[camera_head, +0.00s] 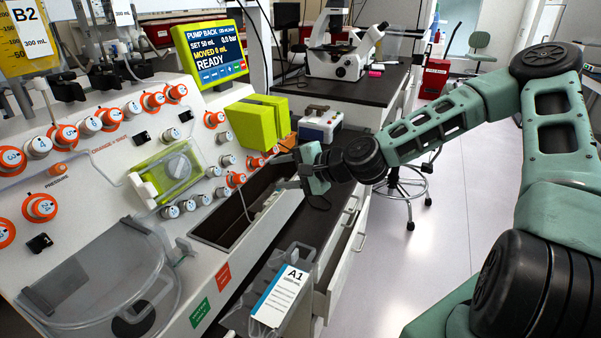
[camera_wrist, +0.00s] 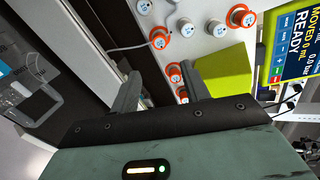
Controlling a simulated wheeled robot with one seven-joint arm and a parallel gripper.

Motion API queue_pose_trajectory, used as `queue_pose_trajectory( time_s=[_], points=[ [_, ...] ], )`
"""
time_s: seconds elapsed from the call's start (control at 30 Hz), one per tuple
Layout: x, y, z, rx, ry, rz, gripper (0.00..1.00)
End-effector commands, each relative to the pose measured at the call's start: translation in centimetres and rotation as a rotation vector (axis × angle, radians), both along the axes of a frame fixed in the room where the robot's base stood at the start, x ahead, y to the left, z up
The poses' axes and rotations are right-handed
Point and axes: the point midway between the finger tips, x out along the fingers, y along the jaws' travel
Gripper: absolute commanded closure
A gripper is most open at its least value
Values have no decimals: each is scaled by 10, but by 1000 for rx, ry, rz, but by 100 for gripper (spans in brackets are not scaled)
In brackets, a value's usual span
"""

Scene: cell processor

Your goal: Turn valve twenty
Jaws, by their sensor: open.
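White valve knobs, several with orange collars, fill the sloped machine panel. Their small numbers cannot be read near my gripper, so I cannot tell which is valve twenty. My gripper (camera_head: 283,170) is at the panel's right end, beside an orange-collared knob (camera_head: 256,162) and below the lime-green block (camera_head: 262,120). In the wrist view my gripper (camera_wrist: 160,78) has its two fingers apart with nothing held between them. Orange-collared knobs (camera_wrist: 175,72) show between and beyond the fingers, and another orange-collared knob (camera_wrist: 160,38) lies further up. Contact cannot be told.
A display (camera_head: 212,52) reading READY stands above the panel. A dark open trough (camera_head: 232,215) runs along the panel's lower edge. A grey rack with an A1 card (camera_head: 280,295) stands in front. A microscope (camera_head: 340,50) is on the bench behind.

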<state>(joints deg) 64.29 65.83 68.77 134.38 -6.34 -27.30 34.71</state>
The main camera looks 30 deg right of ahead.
Motion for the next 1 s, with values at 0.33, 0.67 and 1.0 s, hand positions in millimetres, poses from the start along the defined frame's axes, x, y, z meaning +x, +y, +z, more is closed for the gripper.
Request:
queue_pose_trajectory(
  time_s=[0.33,0.67,1.0],
  points=[
    [-35,-25,18,0,0,-1,54],
    [-38,-27,20,0,0,0,54],
    [-40,-23,19,-9,4,13,54]
  ],
)
